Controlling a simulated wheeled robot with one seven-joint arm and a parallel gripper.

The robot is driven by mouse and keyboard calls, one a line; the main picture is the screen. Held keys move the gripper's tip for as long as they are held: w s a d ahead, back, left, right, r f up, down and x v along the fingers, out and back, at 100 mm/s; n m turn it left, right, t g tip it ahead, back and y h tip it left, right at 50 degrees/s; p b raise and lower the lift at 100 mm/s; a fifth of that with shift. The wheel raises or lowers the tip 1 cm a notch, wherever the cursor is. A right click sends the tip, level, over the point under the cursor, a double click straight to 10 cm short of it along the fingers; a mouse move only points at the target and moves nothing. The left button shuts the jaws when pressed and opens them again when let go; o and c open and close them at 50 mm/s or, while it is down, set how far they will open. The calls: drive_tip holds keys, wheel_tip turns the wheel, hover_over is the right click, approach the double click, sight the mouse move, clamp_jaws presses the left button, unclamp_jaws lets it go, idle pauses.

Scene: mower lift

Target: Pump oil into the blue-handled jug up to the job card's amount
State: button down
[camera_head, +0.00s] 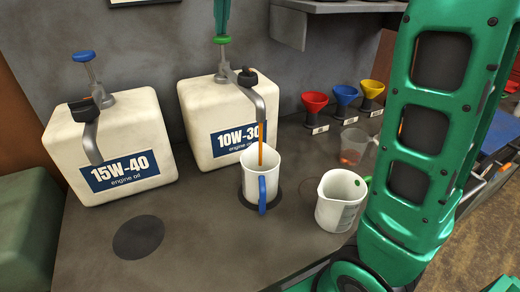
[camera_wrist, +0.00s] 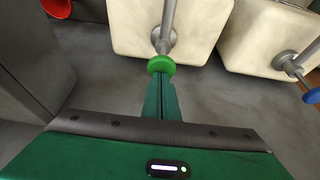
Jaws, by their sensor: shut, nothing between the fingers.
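The white jug with the blue handle (camera_head: 250,178) stands upright on a dark round pad under the spout of the 10W-30 container (camera_head: 205,125). A brown-orange stream of oil (camera_head: 261,147) runs from the spout into the jug. The oil level inside is hidden. My gripper (camera_head: 222,30) is shut and empty, pointing down at the green pump knob (camera_head: 222,40); its fingertips appear to touch the knob's top. In the wrist view, the shut fingers (camera_wrist: 163,88) meet the green knob (camera_wrist: 161,65). No readable job card is in view.
The 15W-40 container (camera_head: 85,140) with a blue knob stands left, with an empty dark pad (camera_head: 138,237) in front. A second white jug (camera_head: 340,200) and a clear jug (camera_head: 353,147) with reddish liquid are right. Red, blue and yellow funnels (camera_head: 345,95) stand behind. My arm covers the right side.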

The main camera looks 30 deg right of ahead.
sight(222, 38)
drive_tip(key=shift+f, duration=2.1)
drive_tip(key=shift+r, duration=2.9)
drive_tip(key=shift+f, duration=0.45)
drive_tip(key=shift+f, duration=2.45)
drive_tip(key=shift+r, duration=2.9)
